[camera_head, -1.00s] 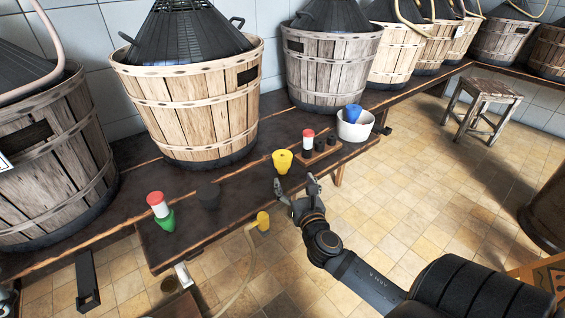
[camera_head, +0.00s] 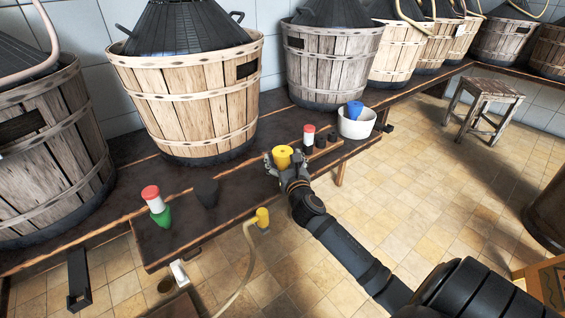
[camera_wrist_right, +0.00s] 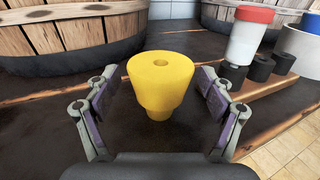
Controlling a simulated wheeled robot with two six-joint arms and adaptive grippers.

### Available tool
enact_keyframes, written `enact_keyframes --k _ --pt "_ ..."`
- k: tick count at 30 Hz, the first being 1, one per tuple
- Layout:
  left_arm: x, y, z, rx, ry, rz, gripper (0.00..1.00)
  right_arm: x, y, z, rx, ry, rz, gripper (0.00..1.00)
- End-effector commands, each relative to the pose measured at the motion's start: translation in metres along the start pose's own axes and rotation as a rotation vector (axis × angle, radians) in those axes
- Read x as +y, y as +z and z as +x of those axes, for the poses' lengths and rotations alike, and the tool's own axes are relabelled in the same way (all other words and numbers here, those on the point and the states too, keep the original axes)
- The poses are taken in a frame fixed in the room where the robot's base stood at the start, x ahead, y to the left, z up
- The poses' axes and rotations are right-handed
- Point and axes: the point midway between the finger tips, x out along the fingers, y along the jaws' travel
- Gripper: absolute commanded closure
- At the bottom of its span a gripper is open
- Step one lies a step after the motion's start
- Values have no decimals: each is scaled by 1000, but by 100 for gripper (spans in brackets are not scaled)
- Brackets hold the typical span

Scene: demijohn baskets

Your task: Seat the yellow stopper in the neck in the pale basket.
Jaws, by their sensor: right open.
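The yellow stopper (camera_head: 283,157) stands upright on the dark bench, wide end up, with a small hole in its top; it fills the middle of the right wrist view (camera_wrist_right: 160,83). My right gripper (camera_head: 285,160) is open, with one finger on each side of the stopper. In the right wrist view a gap shows between each finger and the stopper. The pale basket (camera_head: 187,95) stands behind on the bench, with a dark ribbed cone over its top. No neck shows clearly there. My left gripper is not in view.
A red-and-white capped piece on green (camera_head: 157,205) and a dark cone (camera_head: 207,192) are left on the bench. Right of the stopper are a red-topped white cylinder (camera_head: 308,137), small black plugs (camera_head: 321,141) and a white bowl (camera_head: 357,123) holding a blue piece. A greyer basket (camera_head: 332,65) stands behind.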

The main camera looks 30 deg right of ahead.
Motion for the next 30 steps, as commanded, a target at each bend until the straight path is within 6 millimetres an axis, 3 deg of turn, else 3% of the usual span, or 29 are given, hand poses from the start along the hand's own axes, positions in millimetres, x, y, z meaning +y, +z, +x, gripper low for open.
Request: enact_keyframes --k 3,9,22,30 --pt "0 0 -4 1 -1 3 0 0 0 10 -1 1 1 18" --pt "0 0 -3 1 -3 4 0 0 1 10 1 1 0 18" --pt "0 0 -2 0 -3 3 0 0 0 10 1 0 1 75" --pt "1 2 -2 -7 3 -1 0 0 2 10 1 0 0 77"
